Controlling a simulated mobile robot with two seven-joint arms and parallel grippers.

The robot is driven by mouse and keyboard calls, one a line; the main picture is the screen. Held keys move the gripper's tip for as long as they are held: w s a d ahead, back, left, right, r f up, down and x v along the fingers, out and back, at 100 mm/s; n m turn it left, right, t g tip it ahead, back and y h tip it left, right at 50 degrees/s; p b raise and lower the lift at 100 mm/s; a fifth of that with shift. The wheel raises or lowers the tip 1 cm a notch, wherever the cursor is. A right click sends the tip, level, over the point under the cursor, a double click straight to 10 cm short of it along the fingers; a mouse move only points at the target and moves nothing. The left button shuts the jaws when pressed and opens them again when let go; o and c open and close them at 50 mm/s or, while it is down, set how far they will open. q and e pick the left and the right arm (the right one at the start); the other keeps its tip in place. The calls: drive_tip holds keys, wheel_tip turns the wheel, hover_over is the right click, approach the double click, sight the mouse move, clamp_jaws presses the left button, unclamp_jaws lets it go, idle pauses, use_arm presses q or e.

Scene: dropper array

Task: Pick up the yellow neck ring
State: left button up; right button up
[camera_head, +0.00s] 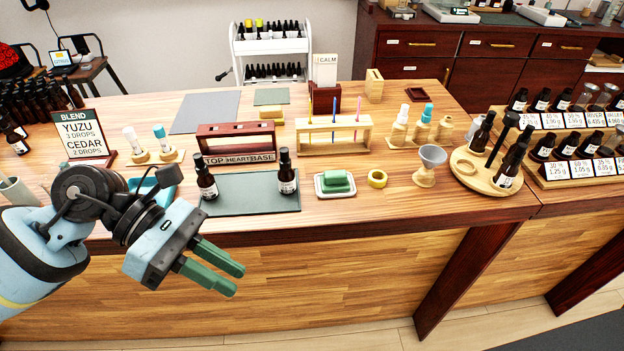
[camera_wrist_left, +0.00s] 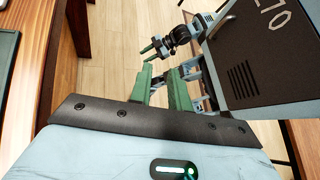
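The yellow neck ring (camera_head: 377,178) lies flat on the wooden counter, right of a small white dish (camera_head: 321,193) holding a green block. My left gripper (camera_head: 240,280) is in front of the counter's front edge, left of the ring and well apart from it. Its two green fingers are apart with nothing between them; they also show in the left wrist view (camera_wrist_left: 162,82). My right gripper (camera_wrist_left: 150,47) shows small at the top of the left wrist view, too small to tell its opening. The ring is not in the left wrist view.
Two dark bottles (camera_head: 287,174) stand on a dark green mat (camera_head: 247,201) left of the dish. A grey funnel cup (camera_head: 432,157) and a round wooden tray (camera_head: 469,180) with bottles stand right of the ring. The counter in front of the ring is clear.

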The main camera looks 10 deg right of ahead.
use_arm(q)
drive_tip(key=d+r+n+h, duration=0.2)
drive_tip(key=d+n+h, duration=0.3)
drive_tip(key=n+h, duration=0.25)
drive_tip(key=w+a+f+n+t+y, duration=0.25)
drive_tip(key=f+n+t, duration=0.4)
drive_tip(key=n, duration=0.55)
drive_tip(key=w+a+f+n+t+y, duration=0.1)
drive_tip(key=a+f+n+t+y, duration=0.3)
drive_tip(key=n+t, duration=0.55)
drive_tip(key=w+a+f+n+t+y, duration=0.1)
drive_tip(key=a+f+n+t+y, duration=0.15)
drive_tip(key=f+n+t, duration=0.75)
drive_tip(key=s+a+f+n+g+y, duration=0.3)
drive_tip(key=s+f+n+g, duration=0.3)
drive_tip(key=s+f, duration=0.3)
drive_tip(key=s+a+f+n+g+y, duration=0.4)
drive_tip(key=s+a+f+n+g, duration=0.1)
drive_tip(key=s+f+n, duration=0.4)
drive_tip(key=s+g, duration=0.1)
drive_tip(key=s, duration=0.1)
drive_tip(key=shift+s+a+f, duration=0.3)
drive_tip(key=shift+a+f, duration=0.05)
drive_tip(key=shift+a, duration=0.05)
